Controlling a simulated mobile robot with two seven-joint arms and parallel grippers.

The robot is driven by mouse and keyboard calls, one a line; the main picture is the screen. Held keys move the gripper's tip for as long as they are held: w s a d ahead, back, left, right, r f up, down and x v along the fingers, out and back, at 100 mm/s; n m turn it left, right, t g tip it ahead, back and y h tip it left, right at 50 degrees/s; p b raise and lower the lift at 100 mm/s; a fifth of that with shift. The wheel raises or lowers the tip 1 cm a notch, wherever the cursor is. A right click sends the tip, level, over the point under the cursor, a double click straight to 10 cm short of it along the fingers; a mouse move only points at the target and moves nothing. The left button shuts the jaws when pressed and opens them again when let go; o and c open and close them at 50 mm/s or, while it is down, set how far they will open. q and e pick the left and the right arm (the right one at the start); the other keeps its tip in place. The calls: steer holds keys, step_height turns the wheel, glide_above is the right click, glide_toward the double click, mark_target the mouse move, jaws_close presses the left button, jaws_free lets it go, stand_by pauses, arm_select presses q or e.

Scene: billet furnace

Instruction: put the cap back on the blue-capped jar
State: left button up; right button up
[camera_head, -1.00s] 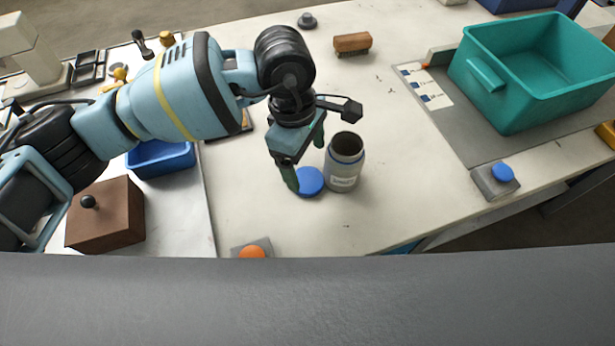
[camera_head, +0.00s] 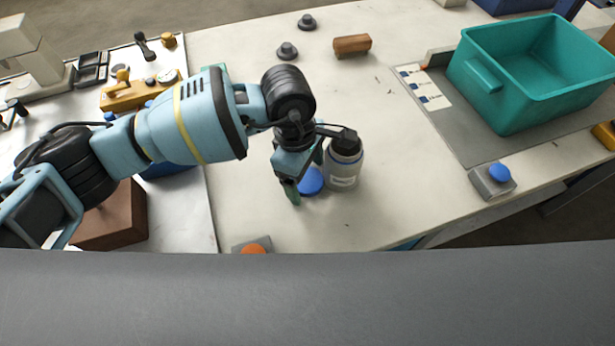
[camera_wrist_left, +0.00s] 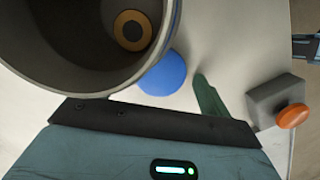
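The blue cap (camera_head: 311,181) lies on the pale bench, right beside the open jar (camera_head: 342,170). The jar is upright, grey-white with a label and a blue band. My left gripper (camera_head: 303,178) points down at the cap with its fingers apart; one finger shows on the cap's left side. In the left wrist view the cap (camera_wrist_left: 163,73) is partly covered by the jar (camera_wrist_left: 70,45), whose wide mouth fills the upper left. One green finger shows right of the cap; the other is hidden. Contact with the cap cannot be told. My right gripper is out of view.
An orange button box (camera_head: 252,247) is at the front edge, and a blue button box (camera_head: 493,180) is at right. A teal bin (camera_head: 530,75) stands back right. Bench right of the jar is clear.

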mark_target(310, 180)
arm_select(q)
steer(key=c, duration=1)
steer(key=shift+o, duration=0.2)
steer(key=shift+r, duration=0.6)
step_height(310, 180, up, 2)
steer(key=shift+r, duration=0.1)
steer(key=s, duration=0.5)
steer(key=s+r, duration=0.1)
steer(key=s, duration=0.4)
steer(key=s+b, duration=0.1)
steer(key=s, duration=0.5)
steer(key=shift+d+r, duration=0.3)
